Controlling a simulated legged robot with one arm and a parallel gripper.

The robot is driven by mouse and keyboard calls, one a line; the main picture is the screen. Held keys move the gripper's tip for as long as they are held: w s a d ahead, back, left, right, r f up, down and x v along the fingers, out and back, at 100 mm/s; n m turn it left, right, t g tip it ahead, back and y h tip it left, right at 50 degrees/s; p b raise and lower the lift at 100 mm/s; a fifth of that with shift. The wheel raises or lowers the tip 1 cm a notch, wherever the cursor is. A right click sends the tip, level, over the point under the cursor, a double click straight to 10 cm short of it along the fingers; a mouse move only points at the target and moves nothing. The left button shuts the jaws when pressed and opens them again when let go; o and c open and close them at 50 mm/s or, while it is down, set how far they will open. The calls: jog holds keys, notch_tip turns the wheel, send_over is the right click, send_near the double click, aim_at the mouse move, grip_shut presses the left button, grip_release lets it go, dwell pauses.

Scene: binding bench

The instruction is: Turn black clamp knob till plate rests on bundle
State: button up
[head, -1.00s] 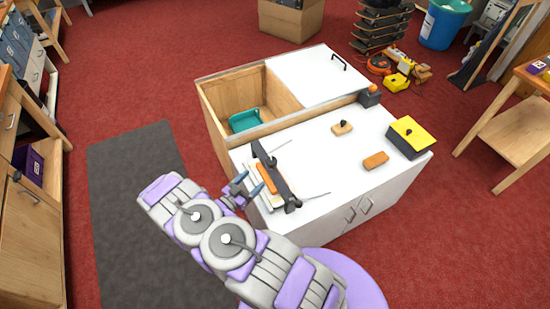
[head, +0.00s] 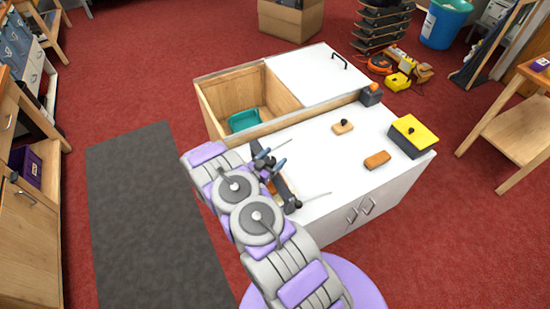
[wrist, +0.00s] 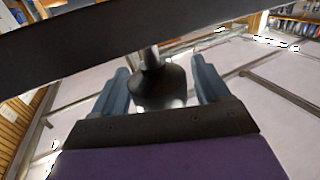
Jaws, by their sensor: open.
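The dark clamp (head: 289,194) stands at the near left of the white bench top, with its bar running along the bundle. The bundle is mostly hidden behind my arm in the head view. My gripper (head: 270,165) is at the clamp's bar; it also shows in the wrist view (wrist: 160,90). Its two blue-grey fingers are open, one on each side of the black knob (wrist: 158,86). The knob hangs on a metal shaft from the dark bar in the wrist picture. I see gaps beside it. I cannot make out the plate or its gap to the bundle.
On the bench (head: 310,170) are an orange-brown block (head: 377,160), a wooden piece with a black knob (head: 343,128), a yellow-topped box (head: 412,133) and a dark block with an orange top (head: 371,95). A teal tray (head: 244,121) lies in the open wooden bay.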

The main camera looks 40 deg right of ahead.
jog(key=shift+a+r, duration=0.25)
jog(key=shift+a, duration=0.2)
jog(key=shift+d+f, duration=0.1)
jog(key=shift+d, duration=0.25)
jog(key=shift+d+f, duration=0.15)
jog(key=shift+d, duration=0.35)
jog(key=c, duration=0.3)
jog(key=shift+c, duration=0.7)
jog(key=shift+w+a, duration=0.1)
jog(key=shift+a, duration=0.3)
jog(key=c, duration=0.5)
